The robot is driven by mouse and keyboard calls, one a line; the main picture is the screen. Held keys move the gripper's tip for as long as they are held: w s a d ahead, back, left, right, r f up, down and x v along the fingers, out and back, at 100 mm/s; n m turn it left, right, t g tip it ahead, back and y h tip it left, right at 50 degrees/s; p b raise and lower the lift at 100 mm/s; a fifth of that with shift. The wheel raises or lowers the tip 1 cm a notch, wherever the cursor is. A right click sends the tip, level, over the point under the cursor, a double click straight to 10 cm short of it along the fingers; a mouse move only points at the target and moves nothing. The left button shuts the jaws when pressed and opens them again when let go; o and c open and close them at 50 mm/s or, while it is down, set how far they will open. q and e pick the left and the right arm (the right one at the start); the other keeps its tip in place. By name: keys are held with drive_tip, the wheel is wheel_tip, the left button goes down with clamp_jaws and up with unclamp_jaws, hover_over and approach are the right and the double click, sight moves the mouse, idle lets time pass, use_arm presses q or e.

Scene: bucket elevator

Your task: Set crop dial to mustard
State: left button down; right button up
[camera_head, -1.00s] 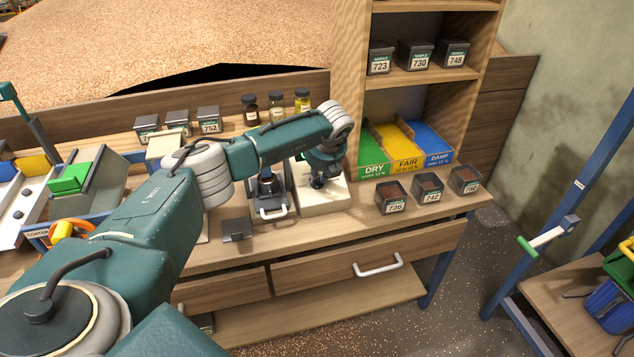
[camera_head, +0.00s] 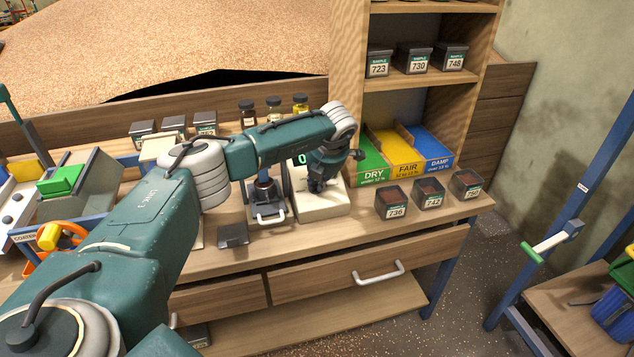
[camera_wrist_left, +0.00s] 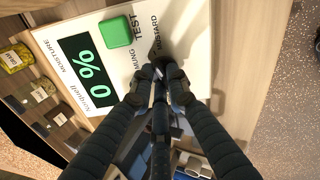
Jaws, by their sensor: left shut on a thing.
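The white moisture meter (camera_head: 322,206) stands on the bench; it fills the upper part of the left wrist view (camera_wrist_left: 195,30). Its display (camera_wrist_left: 88,78) reads 0 %, beside a green TEST button (camera_wrist_left: 116,32). MUNG and MUSTARD labels show near the fingertips. My left gripper (camera_wrist_left: 160,76) is shut at the meter's face, on the crop dial, just by these labels. The fingers hide most of the dial, so its pointer setting cannot be read. In the head view, my left gripper (camera_head: 318,184) points down onto the meter. My right gripper is not in view.
A small device with a handle (camera_head: 268,214) stands directly left of the meter. Sample boxes (camera_head: 392,203) and the DRY, FAIR and DAMP bins (camera_head: 405,154) are to the right. Jars (camera_head: 273,108) stand behind my arm. A drawer handle (camera_head: 378,272) sticks out below.

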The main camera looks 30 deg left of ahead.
use_arm(q)
drive_tip(key=shift+m, duration=0.5)
drive_tip(key=c, duration=1.7)
unclamp_jaws()
drive_tip(key=shift+d+r, duration=0.1)
drive_tip(key=shift+d+r, duration=0.1)
drive_tip(key=shift+r, duration=0.2)
drive_tip(key=v, duration=1.1)
drive_tip(key=shift+s, duration=0.15)
